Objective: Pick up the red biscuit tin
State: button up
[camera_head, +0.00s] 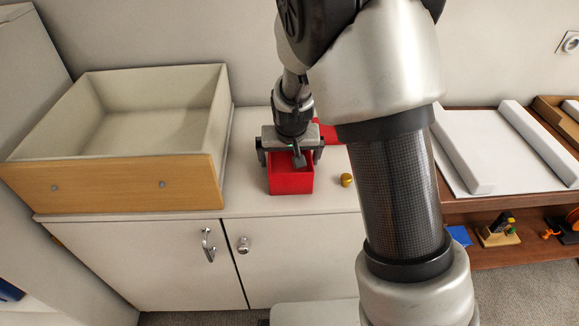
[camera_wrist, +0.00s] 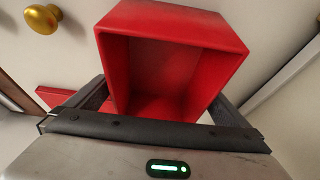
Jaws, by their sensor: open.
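The red biscuit tin (camera_head: 291,183) is an open, box-shaped tin standing on the white cabinet top, below my gripper. My gripper (camera_head: 289,158) is open, with one finger at each side of the tin. In the wrist view the tin (camera_wrist: 185,28) shows its open, empty inside between the fingers. I cannot tell whether the fingers touch its walls. A flat red piece (camera_head: 328,133), perhaps its lid, lies behind and to the right, partly hidden by my arm; its edge also shows in the wrist view (camera_wrist: 52,96).
A small gold knob-like object (camera_head: 346,180) stands right of the tin. A large empty drawer box (camera_head: 120,184) with a wooden front sits at the left on the cabinet. At the right, a wooden shelf unit (camera_head: 500,203) bears a white tray (camera_head: 508,150). The wall is close behind.

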jog(key=c, duration=1.4)
